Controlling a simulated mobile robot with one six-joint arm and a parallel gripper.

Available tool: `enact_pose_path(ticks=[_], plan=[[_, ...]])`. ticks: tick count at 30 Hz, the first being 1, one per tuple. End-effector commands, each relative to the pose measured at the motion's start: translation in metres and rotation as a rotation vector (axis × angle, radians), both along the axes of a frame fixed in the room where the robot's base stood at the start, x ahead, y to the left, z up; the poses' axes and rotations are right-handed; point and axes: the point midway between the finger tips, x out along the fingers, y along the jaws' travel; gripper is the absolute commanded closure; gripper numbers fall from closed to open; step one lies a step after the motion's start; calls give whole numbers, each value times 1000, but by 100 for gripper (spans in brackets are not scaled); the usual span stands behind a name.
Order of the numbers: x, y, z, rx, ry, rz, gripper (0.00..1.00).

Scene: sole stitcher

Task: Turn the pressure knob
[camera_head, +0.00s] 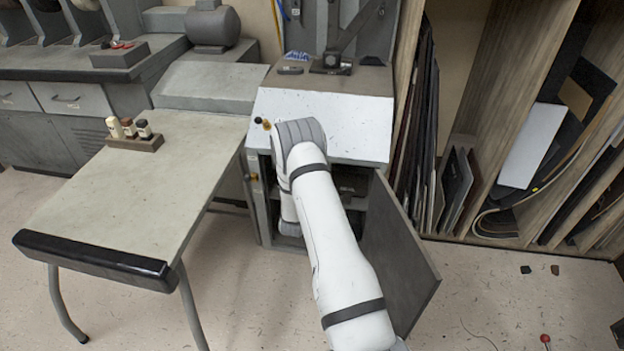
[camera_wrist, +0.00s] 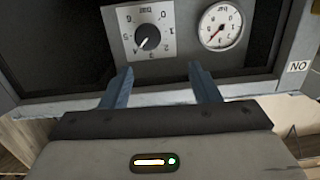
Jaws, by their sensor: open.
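The pressure knob (camera_wrist: 148,37) shows in the wrist view as a small black round knob with a white pointer, on a pale dial plate with numbers around it. The plate appears upside down in this view. My gripper (camera_wrist: 160,82) is open, with its two fingers apart and nothing between them. The fingertips are in front of the panel, just below the dial in the picture, and the knob lies beyond them, a little left of the middle. In the head view my white arm reaches to the machine (camera_head: 325,118), and the knob and gripper are hidden there.
A round pressure gauge (camera_wrist: 221,26) with a red needle sits right of the knob. An open grey door (camera_head: 395,265) hangs right of my arm. A workbench (camera_head: 130,185) with small bottles (camera_head: 128,128) stands at left. Sheet racks (camera_head: 520,110) stand at right.

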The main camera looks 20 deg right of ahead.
Motion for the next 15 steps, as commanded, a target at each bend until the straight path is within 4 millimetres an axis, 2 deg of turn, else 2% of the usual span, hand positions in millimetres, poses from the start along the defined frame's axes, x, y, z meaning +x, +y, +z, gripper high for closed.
enact_pose_path(ticks=[1, 7, 15], plan=[[-4, -3, -15, -17, -13, -13, 44], [-6, -12, -27, -50, -45, -35, 44], [28, -35, -28, -50, -46, -35, 44]])
